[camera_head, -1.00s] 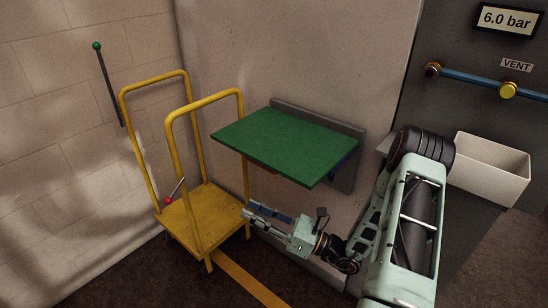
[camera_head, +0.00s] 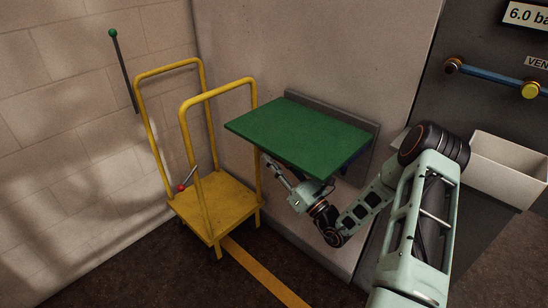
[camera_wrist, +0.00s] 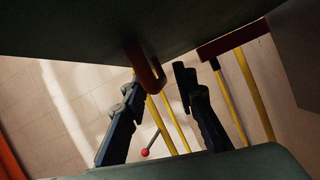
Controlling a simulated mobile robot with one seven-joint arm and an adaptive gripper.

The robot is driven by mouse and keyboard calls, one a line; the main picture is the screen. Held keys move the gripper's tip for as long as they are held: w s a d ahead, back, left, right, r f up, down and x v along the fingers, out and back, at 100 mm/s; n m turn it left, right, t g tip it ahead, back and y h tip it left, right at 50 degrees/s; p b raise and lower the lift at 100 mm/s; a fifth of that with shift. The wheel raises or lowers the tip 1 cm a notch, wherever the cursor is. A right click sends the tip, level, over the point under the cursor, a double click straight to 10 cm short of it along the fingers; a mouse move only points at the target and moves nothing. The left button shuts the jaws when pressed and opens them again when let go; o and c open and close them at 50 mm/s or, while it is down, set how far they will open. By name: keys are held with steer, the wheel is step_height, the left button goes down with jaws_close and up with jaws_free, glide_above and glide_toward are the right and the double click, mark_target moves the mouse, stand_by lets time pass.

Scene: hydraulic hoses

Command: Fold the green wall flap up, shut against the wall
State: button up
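The green flap (camera_head: 300,134) sticks out level from its grey wall plate (camera_head: 345,113), its hinged side along the wall. My gripper (camera_head: 268,161) is under the flap in the head view, its fingers pointing up and left and partly hidden by the flap. In the wrist view the flap's dark underside (camera_wrist: 75,28) fills the top. A red hooked piece (camera_wrist: 148,70) hangs from it near my fingertips. My gripper (camera_wrist: 157,80) is open there, with the red piece between the tips in the picture. I cannot tell whether they touch it.
A yellow trolley (camera_head: 215,207) stands close left of the flap. A lever with a red knob (camera_head: 181,187) is beside its frame. A green-knobbed lever (camera_head: 122,70) is on the left wall. A white bin (camera_head: 508,170) and a blue pipe (camera_head: 490,78) are at the right.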

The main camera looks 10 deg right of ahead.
steer(key=shift+w+a+r, duration=0.1)
steer(key=shift+w+a, duration=0.05)
steer(key=shift+w, duration=0.1)
jaws_close()
stand_by(0.3)
